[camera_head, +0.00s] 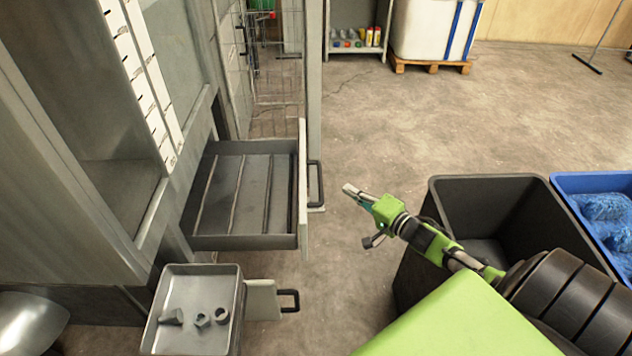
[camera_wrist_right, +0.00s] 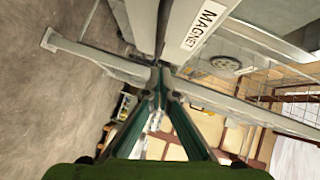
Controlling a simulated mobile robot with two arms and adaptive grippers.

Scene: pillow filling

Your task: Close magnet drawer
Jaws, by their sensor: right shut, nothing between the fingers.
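A grey drawer (camera_head: 227,242) stands pulled out of the cabinet in the head view, with several thin dividers and no contents that I can see. Its pale front panel (camera_head: 303,235) carries a dark handle (camera_head: 319,183). My right gripper (camera_head: 348,189) is shut and empty, just to the right of the handle, with a small gap showing. In the right wrist view the closed fingertips (camera_wrist_right: 161,74) point at a grey panel with a white label reading MAGNET (camera_wrist_right: 203,24). Contact there is unclear. My left gripper is out of view.
A metal tray (camera_head: 155,325) with several small grey parts stands below the drawer, beside a lower panel with a handle (camera_head: 290,300). A black bin (camera_head: 480,187) and a blue bin (camera_head: 595,181) stand at the right.

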